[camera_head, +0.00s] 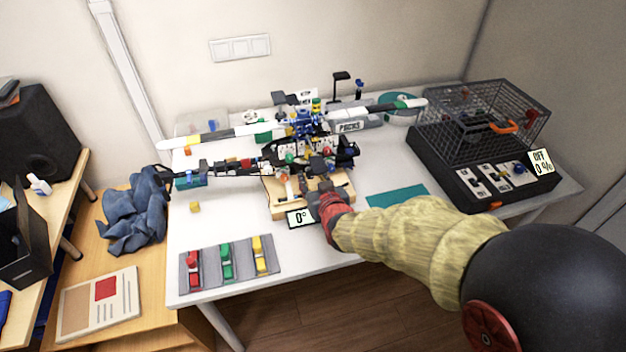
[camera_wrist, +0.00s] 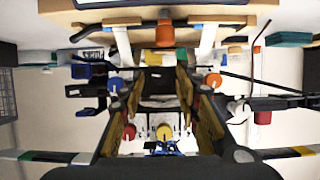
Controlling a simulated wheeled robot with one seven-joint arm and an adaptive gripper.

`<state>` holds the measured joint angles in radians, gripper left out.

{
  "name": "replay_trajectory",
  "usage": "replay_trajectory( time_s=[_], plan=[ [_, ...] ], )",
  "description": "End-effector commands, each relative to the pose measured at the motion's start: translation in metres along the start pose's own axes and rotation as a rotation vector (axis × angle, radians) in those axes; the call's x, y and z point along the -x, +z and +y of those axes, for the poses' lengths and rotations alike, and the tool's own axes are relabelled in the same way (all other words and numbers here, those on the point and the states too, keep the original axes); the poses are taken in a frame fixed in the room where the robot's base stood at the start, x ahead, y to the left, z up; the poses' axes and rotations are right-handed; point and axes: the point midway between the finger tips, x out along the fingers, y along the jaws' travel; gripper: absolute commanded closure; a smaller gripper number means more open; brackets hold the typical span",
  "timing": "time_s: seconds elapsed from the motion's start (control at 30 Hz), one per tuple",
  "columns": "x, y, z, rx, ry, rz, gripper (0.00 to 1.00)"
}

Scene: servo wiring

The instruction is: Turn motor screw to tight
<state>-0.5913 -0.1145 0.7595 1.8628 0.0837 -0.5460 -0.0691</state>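My gripper (camera_head: 318,186) reaches over the front of the wooden board (camera_head: 279,213) on the white table, close to the wired assembly. In the wrist view, my gripper's two brown-padded fingers (camera_wrist: 157,100) stand apart with a gap between them, and nothing is clearly held. A yellow knob (camera_wrist: 163,132) shows between the fingers, apparently beyond them. I cannot tell which part is the motor screw; in the head view my gripper and the wiring crowd that area. A small display (camera_head: 300,218) reads 0°.
Long white-and-black arms (camera_head: 220,137) spread over the table. A black wire cage (camera_head: 482,118) stands right, its panel sign (camera_head: 541,161) reading OFF 0 %. A grey tray (camera_head: 187,285) with red, green and yellow pieces lies front left. A teal mat (camera_head: 397,196) lies right of the board.

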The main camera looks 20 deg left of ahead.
Motion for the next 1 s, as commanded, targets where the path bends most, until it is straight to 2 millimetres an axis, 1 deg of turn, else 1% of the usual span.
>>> replay_trajectory(
  time_s=[0.07,0.53,0.83,1.0],
  plan=[
    [0.0001,0.0002,0.0000,0.000,0.000,0.000,0.74],
    [0.0002,0.0004,-0.0001,0.000,0.000,-0.001,1.00],
    [0.0002,0.0005,0.0001,-0.006,-0.002,-0.001,1.00],
    [0.0003,0.0004,0.0007,-0.042,-0.018,-0.001,1.00]
  ],
)
